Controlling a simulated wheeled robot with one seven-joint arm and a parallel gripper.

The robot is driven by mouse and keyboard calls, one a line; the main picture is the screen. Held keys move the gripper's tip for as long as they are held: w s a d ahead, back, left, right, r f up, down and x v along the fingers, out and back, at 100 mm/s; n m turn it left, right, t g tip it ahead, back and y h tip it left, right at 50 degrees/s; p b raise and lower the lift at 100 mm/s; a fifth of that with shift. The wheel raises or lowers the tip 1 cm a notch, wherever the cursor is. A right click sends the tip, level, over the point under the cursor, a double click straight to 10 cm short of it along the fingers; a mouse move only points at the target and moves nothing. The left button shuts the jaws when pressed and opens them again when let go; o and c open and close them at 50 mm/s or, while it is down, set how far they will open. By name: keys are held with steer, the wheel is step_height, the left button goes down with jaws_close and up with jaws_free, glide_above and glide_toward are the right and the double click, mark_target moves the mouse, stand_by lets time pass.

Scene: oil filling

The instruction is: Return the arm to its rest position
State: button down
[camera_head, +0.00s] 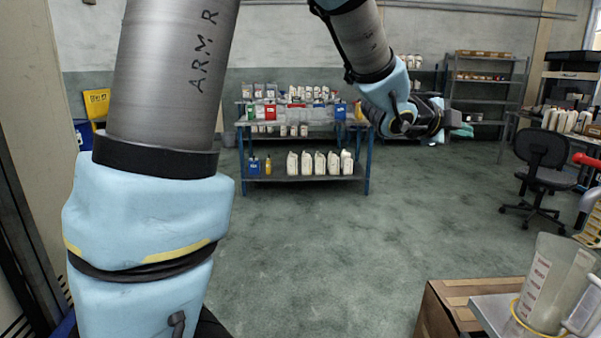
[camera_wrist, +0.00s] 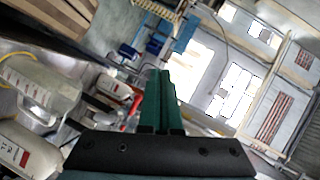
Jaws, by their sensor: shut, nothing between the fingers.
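My arm crosses the head view from the left and over the top. It ends in my gripper (camera_head: 464,130), held out in the air at the upper right, in front of the back shelves. In the wrist view my gripper's green fingers (camera_wrist: 161,100) are together with nothing between them. No object touches the fingers in either view.
A clear measuring jug (camera_head: 549,283) stands on a bench at the lower right, beside a cardboard box (camera_head: 455,308). A blue-legged shelf (camera_head: 305,178) with white bottles stands at the back. An office chair (camera_head: 541,165) is at the right. The middle floor is clear.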

steer(key=w+a+f+n+t+y, duration=0.1)
steer(key=w+a+f+n+y, duration=0.3)
steer(key=a, duration=0.5)
steer(key=w+a+f+n+y, duration=0.1)
steer(key=a+f+n+y, duration=0.2)
steer(key=a+f+n, duration=0.45)
steer(key=w+a+f+n+t+y, duration=0.1)
steer(key=w+a+f+n+y, duration=0.15)
steer(key=a, duration=0.75)
steer(key=s+a+f+n+g+y, duration=0.2)
steer(key=s+a+n, duration=0.4)
steer(key=a, duration=0.3)
steer(key=s+a+f+n+g+y, duration=0.2)
steer(key=s+a+f+n+g, duration=0.2)
steer(key=s+a+f+n, duration=0.1)
steer(key=s+a+n, duration=0.1)
steer(key=s+a, duration=0.1)
steer(key=a, duration=0.1)
steer(key=shift+s+a+f+g, duration=0.3)
steer(key=shift+s+a+f, duration=0.05)
steer(key=shift+s+a, duration=0.05)
